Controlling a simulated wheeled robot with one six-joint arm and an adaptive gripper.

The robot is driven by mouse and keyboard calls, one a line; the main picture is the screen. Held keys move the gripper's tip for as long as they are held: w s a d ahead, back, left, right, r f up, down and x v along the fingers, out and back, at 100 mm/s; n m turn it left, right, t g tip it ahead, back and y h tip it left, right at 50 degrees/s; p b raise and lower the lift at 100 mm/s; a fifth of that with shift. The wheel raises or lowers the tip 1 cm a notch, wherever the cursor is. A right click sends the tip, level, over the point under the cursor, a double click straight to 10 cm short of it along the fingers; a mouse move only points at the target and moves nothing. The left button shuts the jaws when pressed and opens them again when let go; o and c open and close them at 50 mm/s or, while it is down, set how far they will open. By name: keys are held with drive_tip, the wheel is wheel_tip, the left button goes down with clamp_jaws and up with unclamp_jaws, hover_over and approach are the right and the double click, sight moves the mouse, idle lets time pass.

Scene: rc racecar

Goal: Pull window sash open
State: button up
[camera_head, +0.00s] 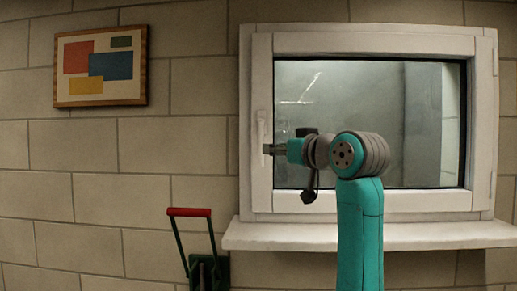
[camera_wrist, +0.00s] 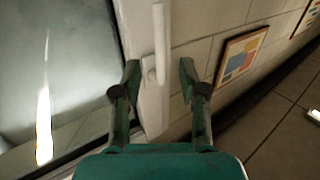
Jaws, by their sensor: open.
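The window sash (camera_head: 375,45) is a white frame around a glass pane, set in the wall. Its white handle (camera_head: 262,128) is on the left side of the sash. In the head view my gripper (camera_head: 267,149) is at the sash's left edge, by the lower part of the handle. In the wrist view my gripper (camera_wrist: 160,75) is open, with one finger on each side of the handle's base. The handle (camera_wrist: 159,45) stretches up between and beyond the fingertips. I cannot tell whether the fingers touch the frame. My arm hides part of the pane in the head view.
A white sill (camera_head: 420,235) juts out below the window. A framed picture (camera_head: 101,66) hangs on the block wall at left. A cart or trolley with a red handle (camera_head: 189,212) stands below, left of the sill. The wall between picture and window is bare.

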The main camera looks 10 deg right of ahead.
sight(261, 148)
drive_tip(key=x, duration=0.8)
drive_tip(key=shift+w+f, duration=0.1)
drive_tip(key=shift+w, duration=0.15)
drive_tip(key=shift+a, duration=0.1)
clamp_jaws()
